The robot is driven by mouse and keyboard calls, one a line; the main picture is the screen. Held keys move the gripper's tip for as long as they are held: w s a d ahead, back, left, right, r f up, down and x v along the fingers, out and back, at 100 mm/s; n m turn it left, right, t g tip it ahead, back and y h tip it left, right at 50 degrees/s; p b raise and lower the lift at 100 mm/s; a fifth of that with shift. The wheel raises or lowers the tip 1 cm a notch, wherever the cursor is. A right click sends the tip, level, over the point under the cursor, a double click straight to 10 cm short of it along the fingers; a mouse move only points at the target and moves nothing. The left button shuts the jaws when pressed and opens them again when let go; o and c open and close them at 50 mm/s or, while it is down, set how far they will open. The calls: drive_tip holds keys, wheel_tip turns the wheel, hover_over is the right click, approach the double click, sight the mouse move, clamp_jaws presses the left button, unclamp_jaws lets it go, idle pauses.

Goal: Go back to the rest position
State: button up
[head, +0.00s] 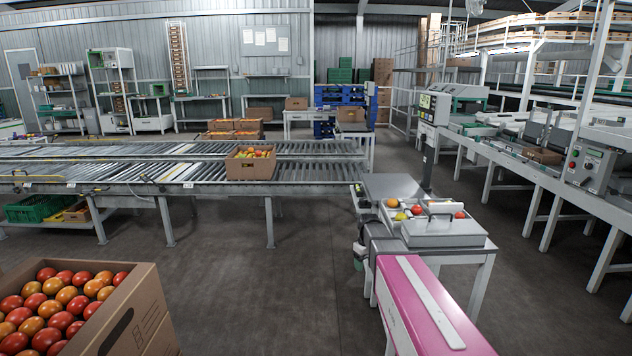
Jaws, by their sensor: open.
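A small grey metal table (468,259) stands right of centre, with a few red, orange and yellow tomatoes (417,210) in a shallow tray beside a grey lidded box (443,233). An open cardboard box (128,322) full of red and orange tomatoes is close at the lower left.
A roller conveyor (115,175) crosses the left and middle, carrying a cardboard box of tomatoes (250,166). A green crate (36,208) sits under it. A long machine line (540,175) runs along the right. The dark floor between the near box and the table is clear.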

drive_tip(key=s+f+m, duration=0.2)
drive_tip(key=s+m, duration=0.4)
drive_tip(key=s, duration=1.6)
drive_tip(key=shift+s+f, duration=0.2)
drive_tip(key=shift+f, duration=0.2)
drive_tip(key=shift+a, duration=0.1)
